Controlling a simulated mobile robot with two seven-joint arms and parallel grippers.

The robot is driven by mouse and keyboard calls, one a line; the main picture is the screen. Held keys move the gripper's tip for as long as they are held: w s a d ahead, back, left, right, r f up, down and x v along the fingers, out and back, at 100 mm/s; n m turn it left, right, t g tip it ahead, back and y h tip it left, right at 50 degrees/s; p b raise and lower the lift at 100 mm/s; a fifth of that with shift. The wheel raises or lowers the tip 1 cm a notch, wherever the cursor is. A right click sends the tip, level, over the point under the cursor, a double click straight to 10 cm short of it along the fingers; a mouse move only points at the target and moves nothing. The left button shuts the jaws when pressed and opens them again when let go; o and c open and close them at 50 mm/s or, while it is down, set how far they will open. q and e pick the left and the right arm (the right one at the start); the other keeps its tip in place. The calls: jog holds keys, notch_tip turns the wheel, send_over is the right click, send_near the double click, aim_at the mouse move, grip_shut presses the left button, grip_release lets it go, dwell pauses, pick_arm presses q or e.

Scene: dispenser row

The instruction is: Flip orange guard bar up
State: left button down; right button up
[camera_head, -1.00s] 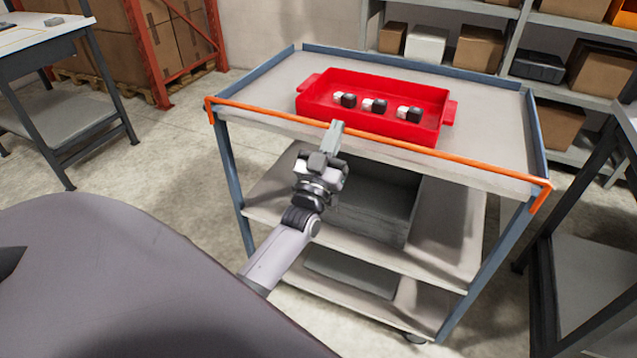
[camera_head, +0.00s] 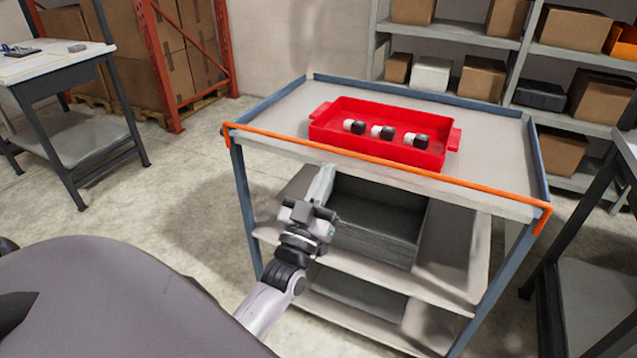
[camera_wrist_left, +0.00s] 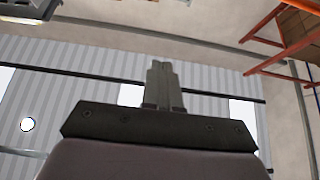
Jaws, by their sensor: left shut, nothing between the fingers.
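The orange guard bar (camera_head: 380,172) runs along the near edge of the cart's top shelf, with its ends bent down at the two front corners. My left gripper (camera_head: 321,182) is in front of the cart, below the bar and apart from it in the picture. Its fingers are together with nothing between them. In the left wrist view the shut fingers (camera_wrist_left: 164,84) point up toward the wall and ceiling, and the bar does not show there. My right gripper is not in view.
A red tray (camera_head: 372,148) holding several black-and-white items stands on the cart's top (camera_head: 490,128). A grey bin (camera_head: 378,240) sits on the shelf below. Another table (camera_head: 62,65) stands at the left, shelving (camera_head: 465,36) behind. The floor left of the cart is clear.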

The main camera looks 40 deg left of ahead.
pick_arm(q)
jog(key=shift+s+d+r, duration=0.15)
jog(key=shift+s, duration=0.45)
jog(key=shift+s+d+r, duration=0.1)
jog(key=shift+s, duration=0.45)
jog(key=shift+f, duration=0.1)
jog(key=s+d+f+m+g+h, duration=0.2)
jog(key=d+f+g+h, duration=0.1)
jog(key=f, duration=0.4)
jog(key=s+d+f+m+g+h, duration=0.1)
jog(key=s+d+f+g+h, duration=0.2)
jog(key=f, duration=0.4)
jog(key=s+d+f+m+g, duration=0.1)
jog(key=s+d+f+g, duration=0.2)
jog(key=s+f, duration=0.2)
jog(key=s+d+f+m+g+h, duration=0.1)
jog(key=s+d+f+g, duration=0.2)
jog(key=s+f, duration=0.3)
jog(key=shift+s+d+f+g+h, duration=0.3)
jog(key=shift+f+g, duration=0.3)
jog(key=shift+f, duration=0.25)
